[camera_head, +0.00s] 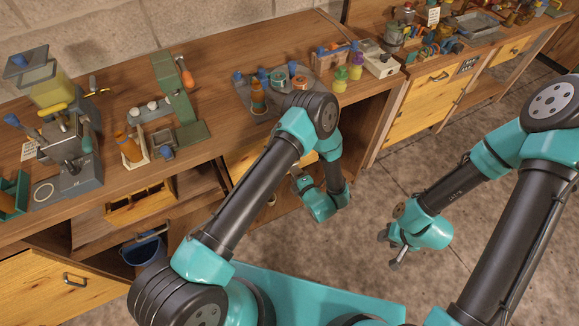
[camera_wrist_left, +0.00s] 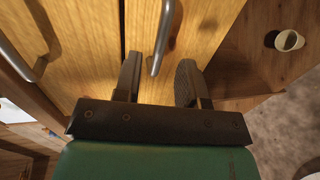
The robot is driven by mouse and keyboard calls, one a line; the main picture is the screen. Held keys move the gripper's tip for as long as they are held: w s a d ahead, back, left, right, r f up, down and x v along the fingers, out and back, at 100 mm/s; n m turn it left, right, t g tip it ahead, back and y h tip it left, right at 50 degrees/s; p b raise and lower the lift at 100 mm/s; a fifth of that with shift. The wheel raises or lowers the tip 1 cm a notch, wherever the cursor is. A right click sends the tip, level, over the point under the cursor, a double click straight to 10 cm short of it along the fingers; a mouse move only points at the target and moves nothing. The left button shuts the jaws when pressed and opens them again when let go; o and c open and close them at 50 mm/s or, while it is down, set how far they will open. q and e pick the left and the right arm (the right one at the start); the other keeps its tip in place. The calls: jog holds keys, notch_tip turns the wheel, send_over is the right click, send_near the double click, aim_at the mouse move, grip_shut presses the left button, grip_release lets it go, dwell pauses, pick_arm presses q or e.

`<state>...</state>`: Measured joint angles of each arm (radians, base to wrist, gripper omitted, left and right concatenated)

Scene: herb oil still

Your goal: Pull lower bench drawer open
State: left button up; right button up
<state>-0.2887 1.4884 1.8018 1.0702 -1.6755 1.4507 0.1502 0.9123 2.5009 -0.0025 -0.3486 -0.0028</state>
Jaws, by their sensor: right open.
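In the left wrist view, two pale wooden fronts lie side by side with a dark seam between them. One front (camera_wrist_left: 195,30) carries a metal bar handle (camera_wrist_left: 163,40); the other (camera_wrist_left: 85,45) has its own bar handle (camera_wrist_left: 18,58). My left gripper (camera_wrist_left: 158,78) is open, with the first handle's end showing between its two fingers; contact cannot be told. In the head view my left gripper (camera_head: 299,178) is at the bench front, beside a pale front (camera_head: 250,158) mostly hidden by my arm. My right gripper (camera_head: 391,250) is open and empty over the floor.
A divided wooden drawer (camera_head: 152,229) stands out at left, above a blue bucket (camera_head: 143,250). A cabinet door (camera_head: 50,295) is at lower left. The benchtop (camera_head: 222,95) holds apparatus. A pale cup (camera_wrist_left: 289,40) shows right of the left gripper. Floor right of my left arm is clear.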

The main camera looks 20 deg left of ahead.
pick_arm(q)
jog(key=shift+x, duration=2.65)
jog(key=shift+c, duration=0.4)
grip_shut()
